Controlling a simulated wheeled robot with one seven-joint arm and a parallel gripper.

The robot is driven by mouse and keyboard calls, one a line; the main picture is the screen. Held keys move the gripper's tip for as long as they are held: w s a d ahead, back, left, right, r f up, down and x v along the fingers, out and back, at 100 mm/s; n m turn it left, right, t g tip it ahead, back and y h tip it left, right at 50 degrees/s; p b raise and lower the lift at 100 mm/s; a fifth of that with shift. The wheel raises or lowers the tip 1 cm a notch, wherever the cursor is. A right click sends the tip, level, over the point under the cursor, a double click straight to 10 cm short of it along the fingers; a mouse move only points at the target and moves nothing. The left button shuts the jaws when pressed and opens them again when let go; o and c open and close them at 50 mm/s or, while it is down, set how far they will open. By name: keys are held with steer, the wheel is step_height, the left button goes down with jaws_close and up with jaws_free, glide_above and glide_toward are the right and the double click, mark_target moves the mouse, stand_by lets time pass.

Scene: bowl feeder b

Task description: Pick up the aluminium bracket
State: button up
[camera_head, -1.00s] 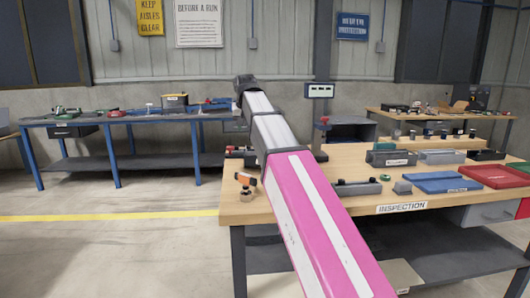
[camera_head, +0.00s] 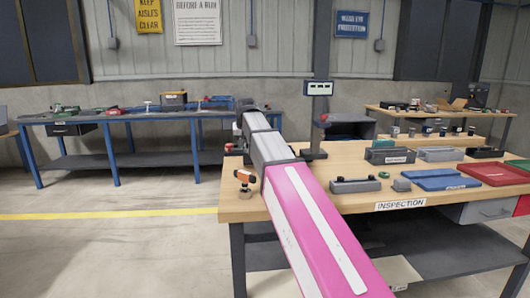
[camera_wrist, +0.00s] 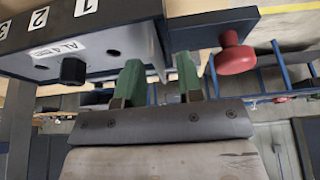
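I cannot pick out the aluminium bracket with certainty in either view. In the wrist view my gripper (camera_wrist: 160,82) shows two green fingers standing apart, with no held part visible between them. Beyond the fingers is a grey block (camera_wrist: 95,55) with a dark top edge numbered 1, 2 and 3, a white label starting "AL" and a black knob (camera_wrist: 74,70). A red knob (camera_wrist: 235,55) on a dark bar is to the right of the fingers. In the head view my arm reaches over the left part of the inspection bench (camera_head: 350,205), and its fingers are hidden.
On the bench are an orange-and-black tool (camera_head: 244,177), a long grey fixture (camera_head: 355,185), a blue tray (camera_head: 436,183), a red tray (camera_head: 495,174) and grey bins (camera_head: 390,156). A small display (camera_head: 318,88) stands on a post behind my arm. A blue-legged bench (camera_head: 110,118) is at back left.

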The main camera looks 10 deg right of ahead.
jaws_close()
stand_by(0.3)
